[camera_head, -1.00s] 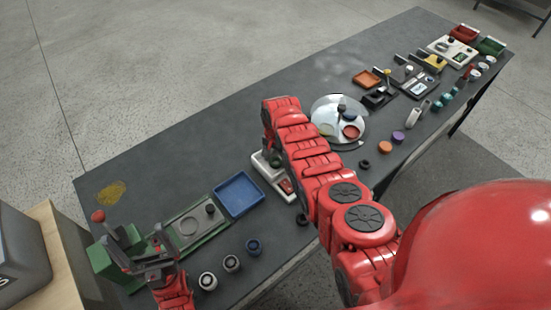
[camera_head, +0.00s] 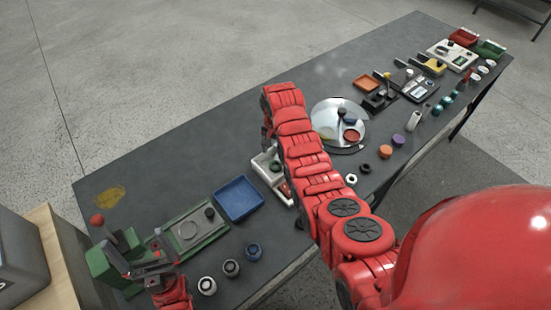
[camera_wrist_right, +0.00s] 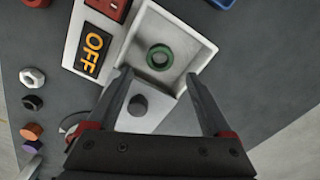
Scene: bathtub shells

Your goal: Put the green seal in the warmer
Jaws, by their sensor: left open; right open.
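The warmer (camera_wrist_right: 76,47) is a white box with an OFF display, a red switch and a shallow square white well (camera_wrist_right: 188,38). The green seal (camera_wrist_right: 160,57), a ring, lies flat inside the well, apart from both fingers. My right gripper (camera_wrist_right: 158,76) is open and empty over the near side of the well, its fingertips either side of and short of the seal. My left gripper (camera_head: 135,257) is open beside the green press.
A grey knob (camera_wrist_right: 138,105) stands between my right fingers. A blue tray (camera_head: 239,198) and a green fixture (camera_head: 205,238) lie left of the warmer. A round silver plate (camera_head: 326,117) with small parts is to its right.

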